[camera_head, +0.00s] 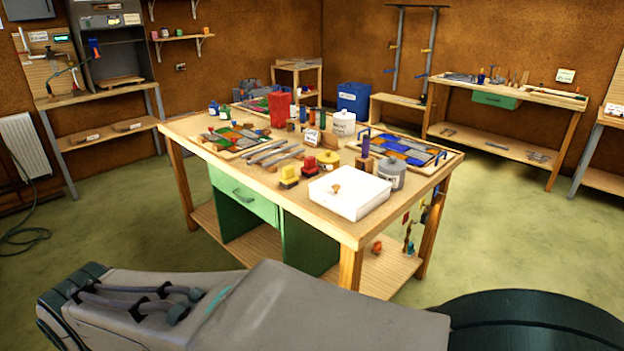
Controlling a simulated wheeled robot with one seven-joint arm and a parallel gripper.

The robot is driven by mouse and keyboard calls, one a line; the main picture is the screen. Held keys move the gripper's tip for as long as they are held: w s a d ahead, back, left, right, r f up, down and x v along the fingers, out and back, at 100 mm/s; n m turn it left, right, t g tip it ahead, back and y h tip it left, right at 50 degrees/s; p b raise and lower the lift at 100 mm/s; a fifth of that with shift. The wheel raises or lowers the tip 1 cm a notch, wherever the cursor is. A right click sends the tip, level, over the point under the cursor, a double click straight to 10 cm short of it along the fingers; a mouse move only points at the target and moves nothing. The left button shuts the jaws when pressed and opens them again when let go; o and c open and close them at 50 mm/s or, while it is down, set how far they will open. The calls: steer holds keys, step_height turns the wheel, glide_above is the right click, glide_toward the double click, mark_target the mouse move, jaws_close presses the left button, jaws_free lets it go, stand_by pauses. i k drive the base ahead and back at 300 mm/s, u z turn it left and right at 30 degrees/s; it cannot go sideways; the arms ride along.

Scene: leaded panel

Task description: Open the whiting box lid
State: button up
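A low white box (349,205), which looks like the whiting box, sits at the near right corner of the wooden worktable. Its flat white lid (360,187) lies on top and looks shut. A small round wooden knob (336,188) stands on the lid. No label shows on the box, and its inside is hidden. My grey arm crosses the bottom of the view, in front of the table and apart from the box. My gripper is not in view.
On the worktable (225,160), a grey lidded pot (391,175) stands right behind the box. Yellow (289,177) and red (309,166) blocks stand to its left. Leaded panels (405,149) and tools lie further back. The green floor (500,225) right of the table is clear.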

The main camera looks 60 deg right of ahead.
mark_target(354, 188)
steer(key=z, duration=3)
steer(key=i, duration=1.3)
steer(key=u, duration=0.65)
